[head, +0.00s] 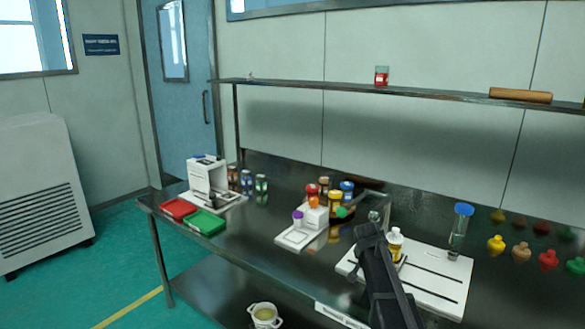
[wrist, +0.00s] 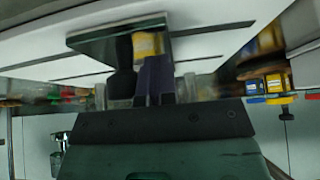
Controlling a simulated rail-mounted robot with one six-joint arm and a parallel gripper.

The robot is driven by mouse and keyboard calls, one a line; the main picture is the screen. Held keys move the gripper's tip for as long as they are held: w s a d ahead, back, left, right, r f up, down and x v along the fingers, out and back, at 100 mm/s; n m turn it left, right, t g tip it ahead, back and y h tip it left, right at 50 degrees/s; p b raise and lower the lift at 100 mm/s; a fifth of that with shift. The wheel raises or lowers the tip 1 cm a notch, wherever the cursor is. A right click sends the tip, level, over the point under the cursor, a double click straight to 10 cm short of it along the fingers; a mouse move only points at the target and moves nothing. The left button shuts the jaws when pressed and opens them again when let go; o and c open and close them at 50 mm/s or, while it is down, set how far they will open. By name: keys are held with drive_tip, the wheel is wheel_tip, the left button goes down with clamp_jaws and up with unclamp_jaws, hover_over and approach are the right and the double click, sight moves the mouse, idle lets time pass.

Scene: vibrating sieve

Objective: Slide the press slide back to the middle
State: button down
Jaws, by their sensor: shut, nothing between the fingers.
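A white slotted base plate (head: 435,290) lies on the right part of the steel table; its long dark slots also show in the wrist view (wrist: 215,45). A dark flat piece (wrist: 100,38), which looks like the press slide, sits over the plate in the wrist view. A small bottle with a yellow label (head: 395,245) stands at the plate's middle; its yellow part shows against the dark piece in the wrist view (wrist: 148,44). My gripper (wrist: 154,82) is shut and empty, close to the dark piece; I cannot tell whether they touch. My arm hides part of the plate.
A blue-capped clear tube (head: 461,232) stands at the plate's back right. A white block holder (head: 290,237) and several coloured jars (head: 335,203) stand left of the plate. Red (head: 179,208) and green (head: 206,222) trays lie farther left. A shelf (head: 330,88) runs above the table.

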drive_tip(key=shift+s+d, duration=0.7)
drive_tip(key=shift+d, duration=0.25)
drive_tip(key=shift+s+d, duration=0.65)
drive_tip(key=shift+d, duration=0.25)
drive_tip(key=shift+w+a, duration=0.4)
drive_tip(key=shift+a, duration=0.1)
drive_tip(key=p+v, duration=0.7)
drive_tip(key=v, duration=0.2)
drive_tip(key=shift+p, duration=0.3)
drive_tip(key=s+a+r+n+g+y+p, duration=0.1)
drive_tip(key=s+a+n, duration=0.1)
drive_tip(key=s, duration=0.7)
drive_tip(key=s+a+r+n+g+y+p, duration=0.1)
drive_tip(key=s+a+n+g+p, duration=0.1)
drive_tip(key=s, duration=0.7)
drive_tip(key=s+a+r+n+g+y+p, duration=0.1)
drive_tip(key=s+a+n+g+p, duration=0.1)
drive_tip(key=s, duration=0.7)
drive_tip(key=a+n, duration=0.1)
drive_tip(key=a, duration=0.1)
drive_tip(key=shift+s+a+y, duration=0.15)
drive_tip(key=shift+a+y, duration=0.25)
